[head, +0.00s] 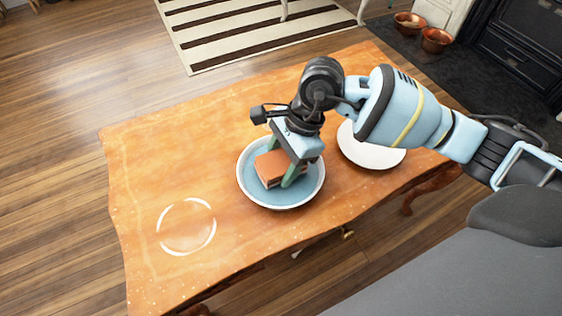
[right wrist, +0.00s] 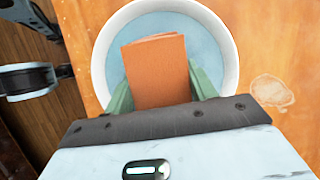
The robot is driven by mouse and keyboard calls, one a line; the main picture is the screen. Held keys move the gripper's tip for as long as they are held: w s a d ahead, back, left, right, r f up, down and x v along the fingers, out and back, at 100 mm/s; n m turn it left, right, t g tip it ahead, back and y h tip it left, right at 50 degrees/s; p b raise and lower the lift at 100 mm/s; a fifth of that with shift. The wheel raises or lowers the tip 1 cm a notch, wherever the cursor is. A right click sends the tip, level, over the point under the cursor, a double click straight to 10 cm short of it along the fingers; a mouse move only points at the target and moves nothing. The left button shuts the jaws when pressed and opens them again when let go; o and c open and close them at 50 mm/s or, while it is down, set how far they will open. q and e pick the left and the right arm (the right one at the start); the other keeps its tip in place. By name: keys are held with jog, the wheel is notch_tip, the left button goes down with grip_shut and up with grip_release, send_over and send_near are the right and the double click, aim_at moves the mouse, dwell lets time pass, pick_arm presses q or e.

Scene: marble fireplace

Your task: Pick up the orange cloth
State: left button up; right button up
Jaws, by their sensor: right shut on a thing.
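The orange cloth (head: 271,166) is a folded, block-like piece inside a white bowl with a blue inside (head: 252,191) on the wooden table. In the right wrist view the cloth (right wrist: 157,72) stands between the two green fingers, with the bowl (right wrist: 228,50) around it. My right gripper (head: 286,172) reaches down into the bowl and is shut on the cloth. Whether the cloth touches the bowl's bottom is hard to tell. My left gripper is not in view.
A white plate (head: 368,153) lies right of the bowl, partly under my right arm. A white ring mark (head: 187,227) shows on the bare left part of the wooden table (head: 135,180). A striped rug (head: 250,32) and copper bowls (head: 436,40) are on the floor beyond.

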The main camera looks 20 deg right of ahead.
aim_at(275, 163)
notch_tip(275, 163, up, 4)
jog(key=shift+f+p, duration=0.1)
jog(key=shift+p, duration=0.65)
jog(key=s+p, duration=0.3)
jog(key=s, duration=1.3)
jog(key=shift+d+r, duration=0.25)
jog(key=shift+r, duration=0.2)
jog(key=o, duration=0.4)
jog(key=shift+c, duration=1.1)
